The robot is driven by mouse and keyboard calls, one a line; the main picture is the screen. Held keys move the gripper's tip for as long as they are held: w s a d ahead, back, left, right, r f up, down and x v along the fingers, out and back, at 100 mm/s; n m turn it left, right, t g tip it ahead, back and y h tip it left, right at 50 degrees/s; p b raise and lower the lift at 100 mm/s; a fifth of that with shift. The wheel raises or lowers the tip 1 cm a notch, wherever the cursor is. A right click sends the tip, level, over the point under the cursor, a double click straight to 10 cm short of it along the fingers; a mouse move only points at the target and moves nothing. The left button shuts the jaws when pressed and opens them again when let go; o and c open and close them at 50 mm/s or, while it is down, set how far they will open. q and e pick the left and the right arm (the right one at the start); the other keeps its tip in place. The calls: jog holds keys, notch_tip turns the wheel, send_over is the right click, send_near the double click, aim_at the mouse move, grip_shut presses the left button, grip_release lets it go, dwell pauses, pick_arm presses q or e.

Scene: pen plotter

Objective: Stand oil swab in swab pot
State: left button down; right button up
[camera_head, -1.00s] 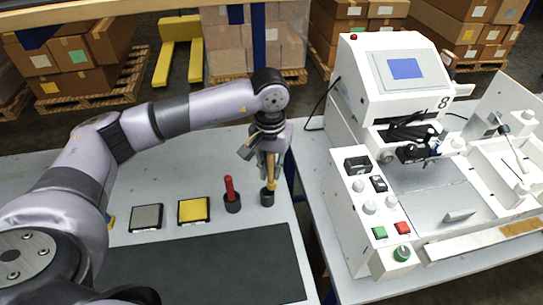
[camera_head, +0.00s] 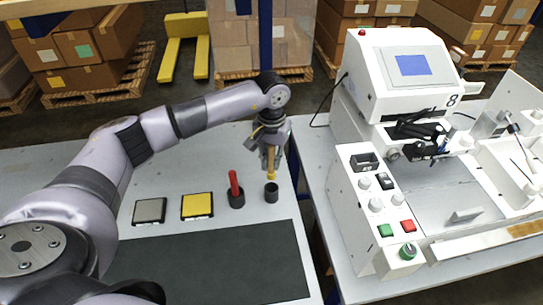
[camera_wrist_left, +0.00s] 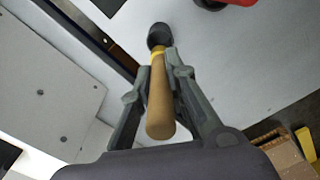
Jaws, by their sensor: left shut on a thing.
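My left gripper (camera_head: 270,155) is shut on the oil swab (camera_head: 271,164), a tan rod with a yellow band near its lower end. It holds the swab roughly upright above a small dark round pot (camera_head: 271,193) near the table's right edge. In the left wrist view the tan handle (camera_wrist_left: 160,105) lies between the fingers, and its yellow end overlaps the dark pot (camera_wrist_left: 160,33). The swab's lower tip is at or just above the pot's rim; I cannot tell whether it is inside. My right gripper is not in view.
A second dark pot (camera_head: 237,200) holds a red stick (camera_head: 233,182) just left. Yellow (camera_head: 197,205) and grey (camera_head: 149,210) pads lie further left, above a dark mat (camera_head: 210,265). The white plotter machine (camera_head: 405,75) stands on the right-hand table, across a narrow gap.

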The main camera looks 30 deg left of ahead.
aim_at(272, 150)
pick_arm(q)
jog(key=shift+f+b, duration=0.5)
jog(key=shift+f, duration=1)
notch_tip(272, 150, down, 5)
jog(key=b, duration=0.4)
jog(key=shift+b, duration=0.35)
jog(key=c, duration=1.5)
grip_release()
notch_tip(272, 150, up, 12)
